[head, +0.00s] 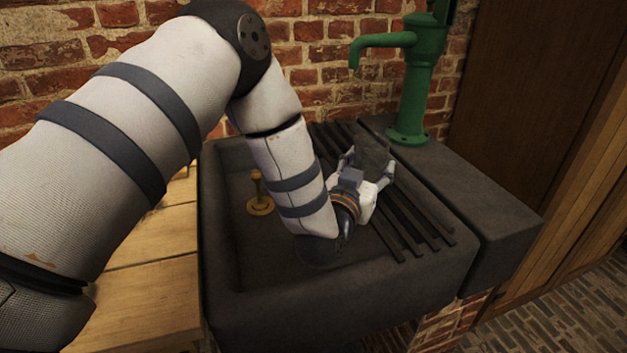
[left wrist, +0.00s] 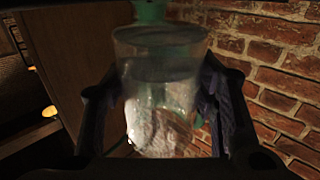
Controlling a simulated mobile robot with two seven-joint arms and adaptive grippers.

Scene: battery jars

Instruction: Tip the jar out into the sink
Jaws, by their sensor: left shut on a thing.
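A clear glass jar (head: 373,156) is held between the fingers of my left gripper (head: 366,178), above the slats at the right of the sink. In the left wrist view the jar (left wrist: 160,75) stands between both fingers of the gripper (left wrist: 160,110). A liquid-like surface line and pale, whitish matter show inside it; I cannot tell exactly what that is. The dark stone sink (head: 300,300) lies below my left arm, with a brass fitting (head: 260,195) in its basin. My right gripper is not in view.
A green hand pump (head: 410,100) stands behind the sink, its spout pointing left. Dark slats (head: 425,225) cross the sink's right side, with a stone ledge (head: 480,200) beyond. A wooden counter (head: 150,280) is at the left and a brick wall (head: 320,40) behind.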

